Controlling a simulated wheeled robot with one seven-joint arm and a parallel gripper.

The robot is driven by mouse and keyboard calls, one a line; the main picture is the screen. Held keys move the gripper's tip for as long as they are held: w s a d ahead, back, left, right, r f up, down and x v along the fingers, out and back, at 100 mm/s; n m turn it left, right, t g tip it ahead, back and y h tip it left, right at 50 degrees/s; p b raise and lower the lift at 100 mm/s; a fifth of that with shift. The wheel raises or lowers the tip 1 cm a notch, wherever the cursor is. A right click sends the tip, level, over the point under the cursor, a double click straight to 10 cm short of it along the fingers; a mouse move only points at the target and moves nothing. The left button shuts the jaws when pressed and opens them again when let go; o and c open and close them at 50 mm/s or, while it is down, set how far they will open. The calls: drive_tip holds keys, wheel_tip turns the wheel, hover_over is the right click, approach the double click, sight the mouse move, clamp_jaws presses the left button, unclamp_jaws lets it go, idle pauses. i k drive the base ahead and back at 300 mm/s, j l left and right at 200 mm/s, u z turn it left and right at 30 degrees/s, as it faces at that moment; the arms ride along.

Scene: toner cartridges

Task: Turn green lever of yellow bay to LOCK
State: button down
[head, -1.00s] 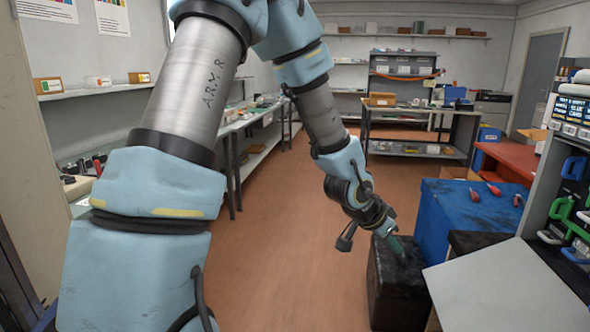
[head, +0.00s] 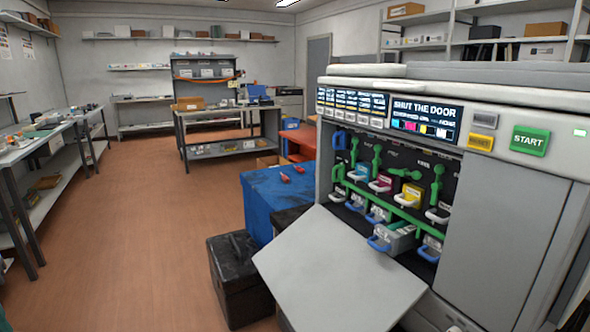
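The printer (head: 500,107) stands open at the right of the head view. Its bay has a row of coloured cartridges. The yellow cartridge (head: 413,196) sits in the third bay from the left. Its green lever (head: 408,174) lies roughly sideways above the cartridge. The green levers of the magenta bay (head: 377,160) and the rightmost bay (head: 437,181) stand roughly upright. The LOCK marks are too small to read. My gripper is out of view.
The printer's grey front door (head: 340,272) is folded down before the bays. Blue-handled containers (head: 393,240) sit below the green rail. The screen (head: 425,110) reads "SHUT THE DOOR". A black case (head: 240,280) and a blue-covered stand (head: 280,200) are left of the printer. Open floor (head: 150,220) lies further left.

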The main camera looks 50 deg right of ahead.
sight(415, 175)
drive_tip(key=k+z, duration=0.15)
drive_tip(key=z, duration=0.35)
drive_tip(key=k+l+z, duration=0.1)
drive_tip(key=z, duration=0.35)
drive_tip(key=k+l, duration=0.05)
